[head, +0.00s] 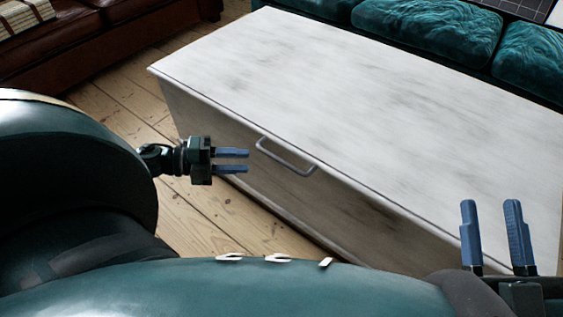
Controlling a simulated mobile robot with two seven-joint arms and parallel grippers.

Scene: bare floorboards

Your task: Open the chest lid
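The chest is a long box with a whitish, grey-streaked lid (370,100) and a brownish front (230,145). The lid lies flat and closed on the box. A grey bar handle (285,157) is at the lid's front edge. My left gripper (247,161) is left of the handle, its two blue fingers pointing right with a gap between them. It is open, empty and apart from the handle. My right gripper (490,203) is at the lower right, its blue fingers pointing up, spread apart and empty. It overlaps the lid's near right part in the picture.
A teal sofa (430,28) stands close behind the chest. A dark brown leather sofa (90,40) is at the upper left. Bare floorboards (115,110) lie free to the left of the chest.

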